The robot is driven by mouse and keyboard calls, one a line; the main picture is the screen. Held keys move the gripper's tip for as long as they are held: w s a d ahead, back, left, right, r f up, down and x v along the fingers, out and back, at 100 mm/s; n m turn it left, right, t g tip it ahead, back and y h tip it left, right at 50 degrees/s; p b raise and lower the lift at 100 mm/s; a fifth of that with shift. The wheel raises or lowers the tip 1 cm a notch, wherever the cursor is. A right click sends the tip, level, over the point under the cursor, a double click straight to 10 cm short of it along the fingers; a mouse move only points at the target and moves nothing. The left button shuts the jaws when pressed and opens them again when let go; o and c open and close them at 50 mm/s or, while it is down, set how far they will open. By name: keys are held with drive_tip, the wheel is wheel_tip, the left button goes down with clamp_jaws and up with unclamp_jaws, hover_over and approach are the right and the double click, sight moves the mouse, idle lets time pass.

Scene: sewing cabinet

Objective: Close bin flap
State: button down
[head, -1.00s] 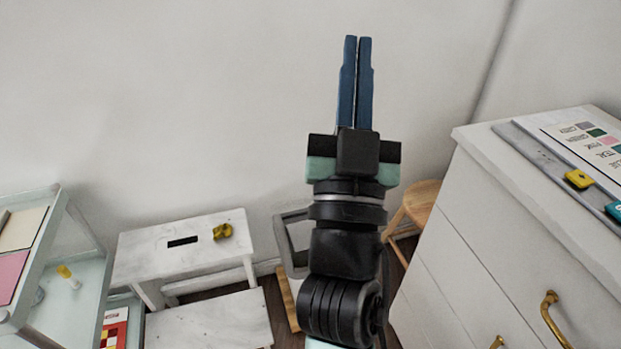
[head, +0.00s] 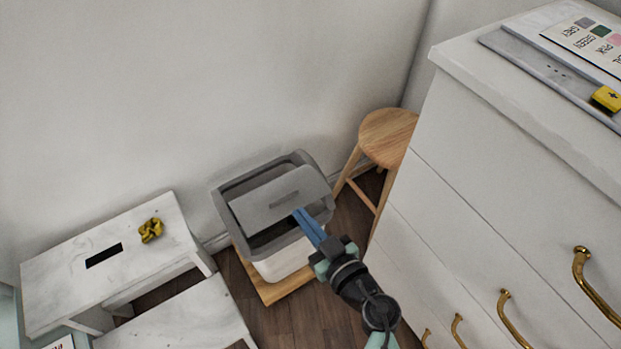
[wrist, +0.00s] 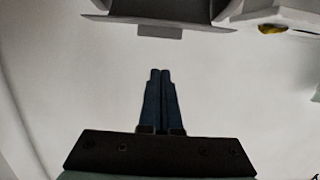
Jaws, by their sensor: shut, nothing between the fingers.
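The bin has a grey rim (head: 225,212) and a white body (head: 285,262). Its grey flap (head: 262,205) is tilted up out of the rim, with a dark gap showing below its lower edge. A slot-like handle marks the flap's right part. My gripper (head: 298,212) is shut and empty, with its blue fingertips overlapping the flap's lower right edge in the head view. I cannot tell whether they touch it. In the wrist view the fingers (wrist: 160,75) are together, and a grey part of the bin (wrist: 160,20) shows at the top edge, apart from them.
The bin stands on a wooden base (head: 268,292). A white step stool (head: 60,282) with a yellow scrunchie (head: 151,230) is on the left. A round wooden stool (head: 388,130) stands behind right. A white drawer cabinet (head: 470,190) with brass handles fills the right.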

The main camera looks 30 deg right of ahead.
sight(283, 201)
drive_tip(key=w+f+b, duration=0.2)
drive_tip(key=w, duration=0.1)
drive_tip(key=w+f+b, duration=0.1)
drive_tip(key=w, duration=0.1)
drive_tip(key=shift+w+a, duration=0.1)
drive_tip(key=shift+w, duration=0.1)
drive_tip(key=shift+w+f+b, duration=0.1)
drive_tip(key=shift+f+b, duration=0.85)
drive_tip(key=shift+b, duration=0.2)
drive_tip(key=shift+f+b, duration=0.4)
drive_tip(key=shift+b, duration=0.35)
drive_tip(key=shift+t, duration=0.3)
